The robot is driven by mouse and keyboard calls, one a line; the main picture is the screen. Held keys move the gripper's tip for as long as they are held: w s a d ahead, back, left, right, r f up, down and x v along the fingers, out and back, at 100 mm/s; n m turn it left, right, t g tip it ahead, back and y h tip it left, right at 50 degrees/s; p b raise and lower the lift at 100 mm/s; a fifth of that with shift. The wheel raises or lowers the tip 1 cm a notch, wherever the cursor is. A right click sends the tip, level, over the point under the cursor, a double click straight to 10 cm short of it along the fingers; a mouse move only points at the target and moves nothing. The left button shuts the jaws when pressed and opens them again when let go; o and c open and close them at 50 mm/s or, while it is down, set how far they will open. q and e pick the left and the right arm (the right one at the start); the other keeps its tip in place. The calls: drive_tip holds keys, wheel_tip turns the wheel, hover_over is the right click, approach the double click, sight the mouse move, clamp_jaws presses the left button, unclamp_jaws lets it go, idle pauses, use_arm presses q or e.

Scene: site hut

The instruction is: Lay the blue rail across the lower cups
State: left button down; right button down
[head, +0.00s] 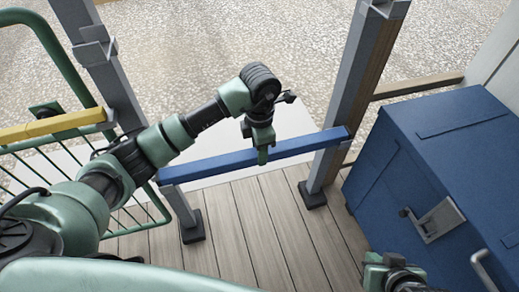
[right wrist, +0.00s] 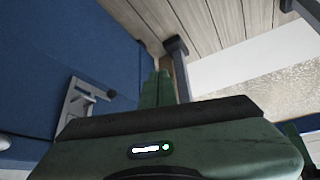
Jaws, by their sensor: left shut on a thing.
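The blue rail (head: 215,163) spans the gap between the left grey post (head: 112,80) and the right grey post (head: 350,80). Its ends overlap both posts low down, near the lower cups, which the rail mostly hides. I cannot tell whether either end rests in its cup. My left gripper (head: 262,156) points down and is shut on the rail a little right of its middle. My right gripper (head: 383,264) is low at the right, away from the rail; its green fingers (right wrist: 157,88) are together with nothing between them in the right wrist view.
A big blue chest (head: 440,160) with a metal latch (head: 437,218) stands right of the right post, close to my right gripper. A yellow rail (head: 50,127) lies on a green wire rack (head: 40,165) at the left. Plank flooring (head: 245,215) between the posts is clear.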

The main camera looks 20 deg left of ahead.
drive_tip(key=shift+w, duration=0.1)
use_arm(q)
drive_tip(key=c, duration=0.9)
unclamp_jaws()
drive_tip(key=shift+o, duration=0.2)
wheel_tip(320, 180, up, 7)
drive_tip(key=shift+p, duration=0.8)
drive_tip(key=shift+r, duration=0.4)
use_arm(e)
drive_tip(key=s+d+f+g, duration=0.1)
drive_tip(key=s+g, duration=0.2)
drive_tip(key=s, duration=0.3)
drive_tip(key=shift+d+h, duration=0.35)
drive_tip(key=shift+h, duration=0.05)
use_arm(q)
drive_tip(key=shift+s+f, duration=0.1)
